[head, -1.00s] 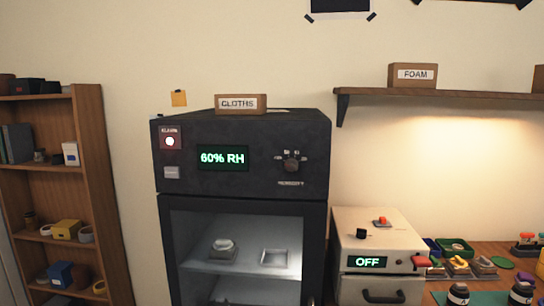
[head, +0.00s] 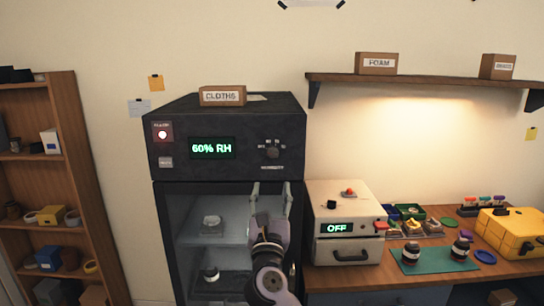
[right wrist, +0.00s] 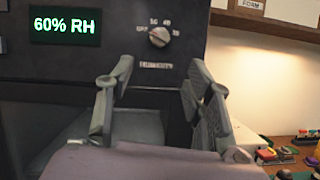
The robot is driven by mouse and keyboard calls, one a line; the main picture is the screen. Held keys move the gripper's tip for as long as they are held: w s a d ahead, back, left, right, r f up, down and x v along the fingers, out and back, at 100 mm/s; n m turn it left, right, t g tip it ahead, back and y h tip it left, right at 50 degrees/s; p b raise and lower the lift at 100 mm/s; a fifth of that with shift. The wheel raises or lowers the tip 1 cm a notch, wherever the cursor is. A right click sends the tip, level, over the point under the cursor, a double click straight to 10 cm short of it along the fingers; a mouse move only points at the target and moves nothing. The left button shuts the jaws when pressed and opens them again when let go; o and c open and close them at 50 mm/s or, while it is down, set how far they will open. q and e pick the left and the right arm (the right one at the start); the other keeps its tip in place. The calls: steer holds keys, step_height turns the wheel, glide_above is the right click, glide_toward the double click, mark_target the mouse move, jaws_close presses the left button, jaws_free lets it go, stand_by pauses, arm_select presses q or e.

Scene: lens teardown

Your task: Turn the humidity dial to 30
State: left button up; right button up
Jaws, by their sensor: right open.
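The humidity dial (head: 272,152) is a small round knob on the right of the dark cabinet's top panel. In the right wrist view the dial (right wrist: 159,36) shows above the gap between my fingers, with small number marks around it. The green display (head: 212,148) reads 60% RH, and so does the display in the right wrist view (right wrist: 64,26). My right gripper (head: 270,190) is open and empty, in front of the cabinet and below the dial, not touching it. In the right wrist view its two fingers (right wrist: 160,75) point up toward the panel. My left gripper is not in view.
A box labelled CLOTHS (head: 222,96) sits on top of the cabinet. A white unit reading OFF (head: 346,255) stands right of it on the wooden bench. A shelf (head: 430,81) hangs above the bench.

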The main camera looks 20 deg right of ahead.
mark_target(273, 156)
steer(key=p+x, duration=0.2)
steer(key=x, duration=0.9)
steer(key=shift+w+d+r, duration=0.1)
steer(key=shift+w+r, duration=0.1)
steer(key=shift+w, duration=0.05)
steer(key=shift+c, duration=0.6)
steer(key=c, duration=1)
